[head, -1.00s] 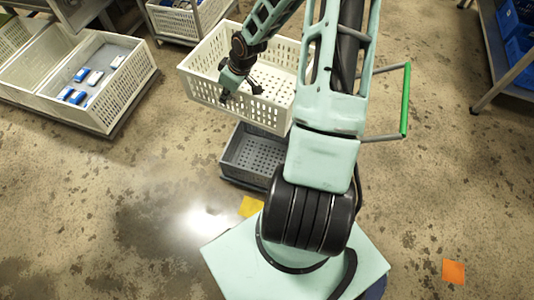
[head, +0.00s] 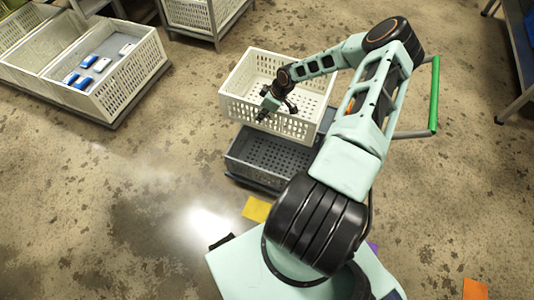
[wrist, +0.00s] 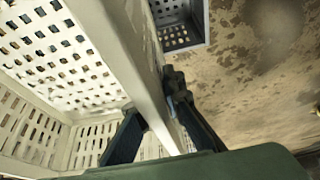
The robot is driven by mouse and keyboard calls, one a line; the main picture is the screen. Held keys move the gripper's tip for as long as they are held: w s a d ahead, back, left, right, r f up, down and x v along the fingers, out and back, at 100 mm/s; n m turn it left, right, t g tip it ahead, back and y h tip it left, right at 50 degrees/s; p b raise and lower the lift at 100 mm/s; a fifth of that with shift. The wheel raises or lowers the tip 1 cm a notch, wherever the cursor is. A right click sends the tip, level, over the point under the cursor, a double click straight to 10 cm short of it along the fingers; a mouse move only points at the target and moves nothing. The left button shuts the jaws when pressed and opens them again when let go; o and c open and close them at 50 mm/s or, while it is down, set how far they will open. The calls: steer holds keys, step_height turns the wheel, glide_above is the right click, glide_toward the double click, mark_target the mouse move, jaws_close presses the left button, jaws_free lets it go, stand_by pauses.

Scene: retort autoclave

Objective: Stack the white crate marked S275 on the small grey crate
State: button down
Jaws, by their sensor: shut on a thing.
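The white crate (head: 235,105) is empty, with perforated walls and floor; no S275 mark is readable. My gripper (head: 274,112) is shut on the near wall of this crate. In the wrist view, my gripper (wrist: 152,112) has one finger on each side of the white wall (wrist: 135,60). The small grey crate (head: 250,171) stands below and nearer to me, on a low cart. The white crate hangs above its far part, and I cannot tell whether they touch. A corner of the grey crate (wrist: 178,36) shows in the wrist view.
A cart handle with a green grip (head: 435,95) rises at the right. Whitish crates (head: 118,80) with blue and white packs stand at the left. Another crate (head: 200,15) on a stand is at the back. A rack (head: 515,60) is at the far right. Open floor lies between.

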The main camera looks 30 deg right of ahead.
steer(key=s+a+f+b, duration=0.6)
steer(key=s+f+b, duration=0.2)
steer(key=s+b, duration=0.1)
steer(key=shift+s+a+f+b, duration=0.15)
steer(key=shift+s+f+b, duration=0.05)
steer(key=shift+s+b, duration=0.15)
steer(key=f+b, duration=0.1)
steer(key=f, duration=0.2)
steer(key=shift+s+a+f+b, duration=0.1)
steer(key=shift+s+f+b, duration=0.15)
steer(key=shift+b, duration=0.1)
steer(key=c, duration=2.5)
jaws_free()
steer(key=shift+f, duration=0.2)
steer(key=o, duration=0.5)
steer(key=shift+c, duration=0.2)
